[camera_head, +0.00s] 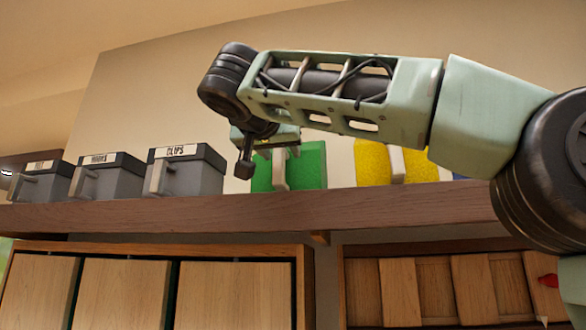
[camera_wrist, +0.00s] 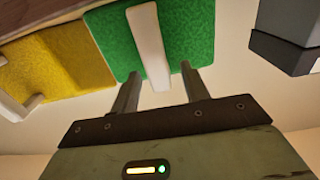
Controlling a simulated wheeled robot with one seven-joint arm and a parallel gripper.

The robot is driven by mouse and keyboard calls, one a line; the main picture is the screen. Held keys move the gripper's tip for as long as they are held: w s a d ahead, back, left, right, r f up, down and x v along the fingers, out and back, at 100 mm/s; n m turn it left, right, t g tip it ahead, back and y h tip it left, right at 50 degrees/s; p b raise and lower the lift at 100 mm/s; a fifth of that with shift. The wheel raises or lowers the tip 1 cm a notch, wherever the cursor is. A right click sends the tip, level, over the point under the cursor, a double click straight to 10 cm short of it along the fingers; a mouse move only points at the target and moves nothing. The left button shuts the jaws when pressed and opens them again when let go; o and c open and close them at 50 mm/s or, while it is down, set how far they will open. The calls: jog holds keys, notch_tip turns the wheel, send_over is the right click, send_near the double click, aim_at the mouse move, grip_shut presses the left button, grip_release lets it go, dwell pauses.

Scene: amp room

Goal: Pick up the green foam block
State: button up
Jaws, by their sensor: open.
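The green foam block (camera_head: 310,165) stands on the wooden shelf, with a pale upright handle bar on its front. In the wrist view the green block (camera_wrist: 198,25) fills the top middle, and its pale handle (camera_wrist: 148,45) lies between my two fingers. My gripper (camera_head: 268,160) is open, just in front of the block. In the wrist view the fingers of my gripper (camera_wrist: 160,78) stand apart on either side of the handle's line. I cannot tell whether they reach around it. My wrist hides part of the block's top left in the head view.
A yellow block (camera_head: 373,162) with a pale handle stands to the right, partly behind my arm. Grey lidded boxes (camera_head: 200,178), one labelled CLIPS, stand to the left on the shelf (camera_head: 400,207). Wooden cabinets (camera_head: 125,290) are below.

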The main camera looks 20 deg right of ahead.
jog(key=shift+w+d, duration=0.3)
jog(key=shift+w, duration=0.15)
grip_shut()
